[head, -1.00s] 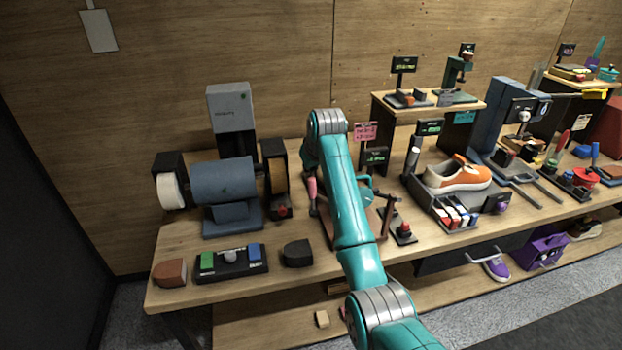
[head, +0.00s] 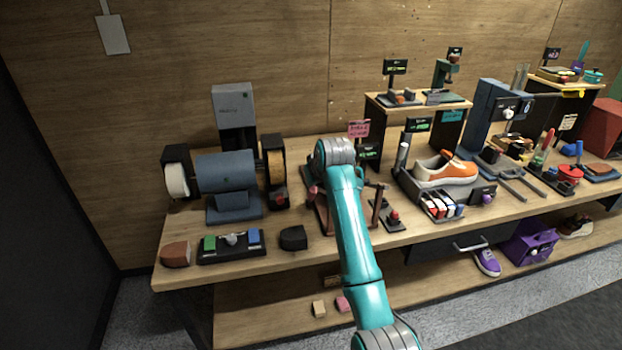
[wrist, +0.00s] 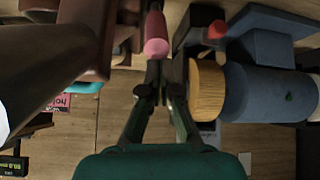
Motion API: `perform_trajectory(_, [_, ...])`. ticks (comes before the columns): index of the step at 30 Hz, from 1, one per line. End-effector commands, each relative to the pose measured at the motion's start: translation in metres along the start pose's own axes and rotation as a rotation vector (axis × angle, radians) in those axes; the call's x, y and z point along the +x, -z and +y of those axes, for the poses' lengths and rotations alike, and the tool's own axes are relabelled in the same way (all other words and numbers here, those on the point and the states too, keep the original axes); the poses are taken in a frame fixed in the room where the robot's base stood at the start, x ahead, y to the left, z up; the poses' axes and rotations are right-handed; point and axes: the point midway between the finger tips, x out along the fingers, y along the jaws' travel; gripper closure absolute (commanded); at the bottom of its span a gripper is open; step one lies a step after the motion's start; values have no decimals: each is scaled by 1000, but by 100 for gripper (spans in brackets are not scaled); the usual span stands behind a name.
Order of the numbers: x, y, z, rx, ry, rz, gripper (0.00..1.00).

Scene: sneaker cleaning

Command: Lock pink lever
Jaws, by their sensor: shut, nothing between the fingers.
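The pink lever (wrist: 156,36) has a rounded pink handle and shows at the top middle of the wrist view. My gripper (wrist: 160,72) is shut and empty, with its fingertips just below the handle's end in that view. I cannot tell whether they touch it.
A blue bench grinder (head: 228,172) with a tan wheel (wrist: 207,90) stands close beside the lever. A small device with a red knob (head: 394,215) sits right of the fixture. An orange sneaker (head: 447,171) stands farther right.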

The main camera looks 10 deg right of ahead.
Motion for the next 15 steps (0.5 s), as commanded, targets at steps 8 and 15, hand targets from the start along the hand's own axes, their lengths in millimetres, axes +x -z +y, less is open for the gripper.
perform_trajectory(8, [0,-10,-2,-6,-18,99,100])
perform_trajectory(15, [1,-17,-2,-5,-18,93,100])
